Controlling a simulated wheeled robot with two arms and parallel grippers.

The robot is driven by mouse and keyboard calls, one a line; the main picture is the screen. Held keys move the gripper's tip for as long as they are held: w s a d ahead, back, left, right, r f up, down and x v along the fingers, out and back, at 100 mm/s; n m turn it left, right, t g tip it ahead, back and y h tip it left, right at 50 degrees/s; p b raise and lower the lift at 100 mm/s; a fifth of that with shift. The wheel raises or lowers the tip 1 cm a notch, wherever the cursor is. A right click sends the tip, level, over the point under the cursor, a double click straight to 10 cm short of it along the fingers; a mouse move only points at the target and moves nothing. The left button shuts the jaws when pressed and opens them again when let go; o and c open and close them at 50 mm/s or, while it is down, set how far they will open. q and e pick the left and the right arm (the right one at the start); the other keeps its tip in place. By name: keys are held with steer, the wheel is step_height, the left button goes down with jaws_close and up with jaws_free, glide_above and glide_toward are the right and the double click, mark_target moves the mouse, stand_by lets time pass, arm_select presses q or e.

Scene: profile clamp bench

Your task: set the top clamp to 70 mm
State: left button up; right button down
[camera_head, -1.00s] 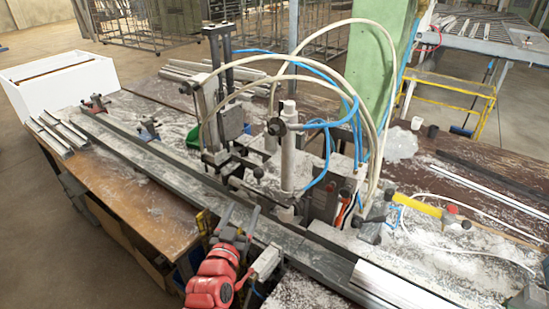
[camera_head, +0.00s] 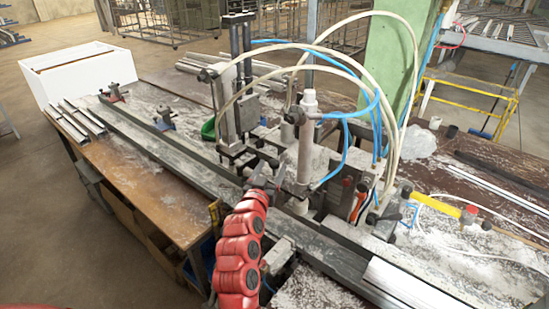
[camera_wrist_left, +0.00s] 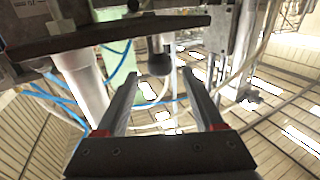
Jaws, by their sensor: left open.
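The clamp machine stands mid-bench in the head view, with a twin-post tower (camera_head: 240,70) and a pale upright cylinder (camera_head: 306,140). I cannot tell for sure which part is the top clamp. My left gripper (camera_head: 264,176) is at the near side of the machine, just left of the cylinder's foot. In the wrist view the left gripper (camera_wrist_left: 160,76) is open and empty. A black ball knob (camera_wrist_left: 160,62) shows between its fingertips, apparently just beyond them. A dark bar (camera_wrist_left: 110,36) crosses above the left finger. No scale reading is legible. My right gripper is not in view.
Blue and cream hoses (camera_head: 408,90) arch over the machine. A green column (camera_head: 385,65) stands behind. White profiles (camera_head: 410,285) lie at front right.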

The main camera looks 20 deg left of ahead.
mark_target(273, 165)
arm_select(q)
steer(key=shift+w+a+p, duration=0.15)
steer(key=shift+w+p, duration=0.4)
steer(key=shift+w, duration=1.35)
jaws_close()
